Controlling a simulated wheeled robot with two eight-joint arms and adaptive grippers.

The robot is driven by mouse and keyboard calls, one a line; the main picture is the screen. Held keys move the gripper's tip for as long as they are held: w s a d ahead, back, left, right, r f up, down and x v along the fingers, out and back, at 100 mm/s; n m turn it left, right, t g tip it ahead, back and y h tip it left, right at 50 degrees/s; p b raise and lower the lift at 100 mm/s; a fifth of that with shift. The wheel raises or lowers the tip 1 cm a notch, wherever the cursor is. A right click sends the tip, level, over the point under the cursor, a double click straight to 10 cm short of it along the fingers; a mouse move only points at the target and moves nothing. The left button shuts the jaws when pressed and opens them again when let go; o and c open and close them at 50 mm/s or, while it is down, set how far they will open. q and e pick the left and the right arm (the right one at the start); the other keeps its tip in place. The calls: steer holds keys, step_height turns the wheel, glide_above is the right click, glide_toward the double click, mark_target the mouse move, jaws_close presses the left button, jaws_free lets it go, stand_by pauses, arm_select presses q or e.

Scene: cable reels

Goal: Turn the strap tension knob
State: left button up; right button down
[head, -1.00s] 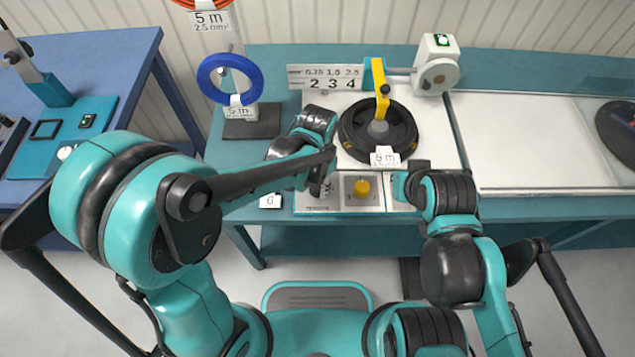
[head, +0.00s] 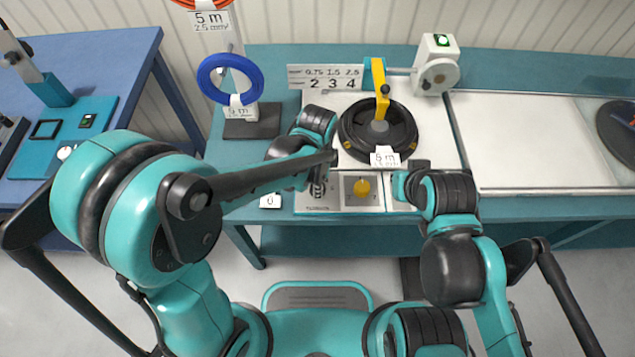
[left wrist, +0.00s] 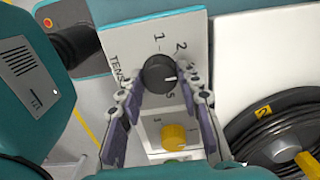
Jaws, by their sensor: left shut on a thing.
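The strap tension knob (left wrist: 159,73) is a round black dial with a white mark on a white panel (left wrist: 185,30) lettered "TENS" and numbered. In the left wrist view its white mark points right, between the printed 2 and 5. My left gripper (left wrist: 163,88) is shut on the knob, with one finger on each side. In the head view my left gripper (head: 318,188) is at the left end of the control panel and mostly hides the knob. My right gripper (head: 403,186) is by the panel's right end; its fingers are too hidden to judge.
A yellow knob (head: 361,188) sits just right of the tension knob. A black cable reel (head: 356,144) with a yellow arm (head: 378,75) stands behind the panel. A blue coil (head: 207,88) hangs on a stand at the left. The white board (head: 530,150) at right is mostly clear.

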stand_by(0.3)
arm_select(q)
steer(key=o, duration=1.2)
steer(key=shift+c, duration=0.2)
steer(key=shift+r, duration=0.1)
step_height(320, 180, up, 12)
steer(key=s+a+n+t, duration=0.2)
steer(key=a+n+t, duration=0.1)
steer(key=a+n, duration=0.5)
steer(key=s+a+r+n+t, duration=0.1)
steer(key=s+a+n+t, duration=0.2)
steer(key=a+n, duration=0.6)
steer(key=shift+s+a+n+t, duration=0.3)
steer(key=shift+a+t, duration=0.2)
steer(key=shift+t, duration=0.1)
